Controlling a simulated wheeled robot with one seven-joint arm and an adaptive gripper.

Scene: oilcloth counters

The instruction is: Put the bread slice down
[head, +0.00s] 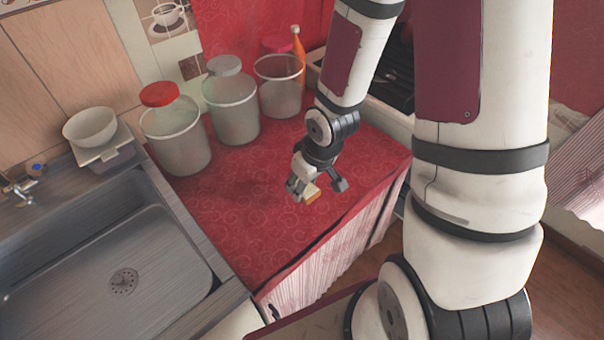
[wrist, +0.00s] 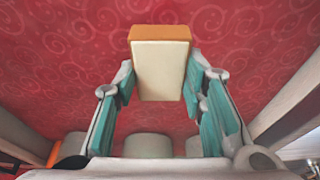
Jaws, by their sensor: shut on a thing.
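The bread slice (wrist: 158,68) has a pale face and an orange-brown crust; it sits between my fingers in the wrist view. In the head view the bread slice (head: 311,193) shows as a small tan piece at the fingertips. My gripper (head: 316,189) is shut on it, with a teal-padded finger on each side in the wrist view (wrist: 160,82). It hangs over the red patterned counter (head: 245,215), near its front right edge. I cannot tell whether the slice touches the cloth.
Three clear containers (head: 181,140) stand along the back of the counter, with an orange bottle (head: 298,45) behind. A steel sink (head: 100,270) lies to the left, with a white bowl (head: 90,127) behind it. The counter's middle is clear. A dark stove (head: 395,80) is at the back right.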

